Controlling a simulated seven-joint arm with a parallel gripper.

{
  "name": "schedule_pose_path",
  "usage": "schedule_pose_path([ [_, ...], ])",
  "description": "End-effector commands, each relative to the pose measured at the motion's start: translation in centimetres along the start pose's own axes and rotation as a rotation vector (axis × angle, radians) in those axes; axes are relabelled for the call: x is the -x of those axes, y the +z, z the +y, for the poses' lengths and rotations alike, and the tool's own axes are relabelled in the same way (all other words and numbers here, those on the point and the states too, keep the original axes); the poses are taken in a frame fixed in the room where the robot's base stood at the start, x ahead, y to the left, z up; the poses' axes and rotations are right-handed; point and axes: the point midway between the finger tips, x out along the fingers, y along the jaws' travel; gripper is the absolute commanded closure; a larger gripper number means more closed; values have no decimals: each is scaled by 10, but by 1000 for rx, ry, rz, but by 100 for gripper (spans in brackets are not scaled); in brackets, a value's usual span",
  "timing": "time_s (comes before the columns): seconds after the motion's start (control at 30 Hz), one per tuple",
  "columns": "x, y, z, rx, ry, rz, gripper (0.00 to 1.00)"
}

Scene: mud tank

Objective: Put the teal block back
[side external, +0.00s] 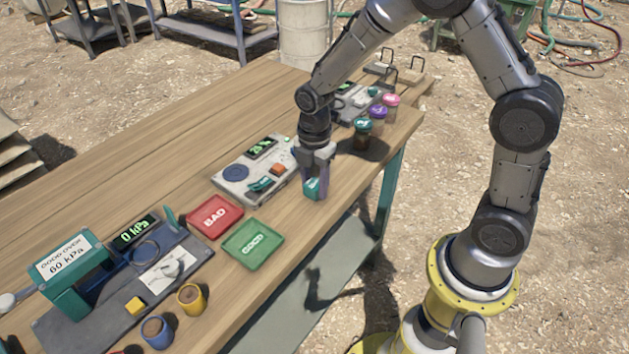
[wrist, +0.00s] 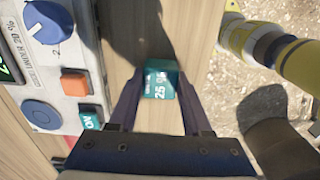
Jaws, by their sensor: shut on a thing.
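The teal block (side external: 312,188) is between the fingers of my gripper (side external: 317,180), low over the table beside the grey panel device. In the wrist view the teal block (wrist: 161,79) sits between both fingertips of my gripper (wrist: 160,92), with white lettering that includes "25". My gripper is shut on it. I cannot tell whether its underside touches the wood. The fingers hide part of it in the side view.
The grey panel device (side external: 232,187) has an orange button (wrist: 75,82) and a teal ON piece (wrist: 91,118). A red BAD tray (side external: 236,207) and a green GOOD tray (side external: 277,238) lie nearer. Lidded jars (side external: 362,128) stand behind. The table edge is close on the right.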

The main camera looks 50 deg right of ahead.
Motion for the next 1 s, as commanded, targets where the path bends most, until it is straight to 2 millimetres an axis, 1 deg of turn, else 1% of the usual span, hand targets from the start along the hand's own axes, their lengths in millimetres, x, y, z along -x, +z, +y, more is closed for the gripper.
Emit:
schedule_pose_path([
  [0.37,-7,0,0,0,-2,0,100],
  [0.4,-7,0,0,0,-1,0,48],
  [0.57,-7,0,0,0,-1,0,19],
  [0.6,-7,0,0,0,-1,0,16],
  [0.77,-7,0,0,0,-1,0,16],
  [0.8,-7,0,0,0,-1,0,14],
  [0.87,-7,0,0,0,-1,0,4],
  [0.9,-7,0,0,0,-1,0,0],
  [1.0,-7,0,0,0,-1,0,0],
])
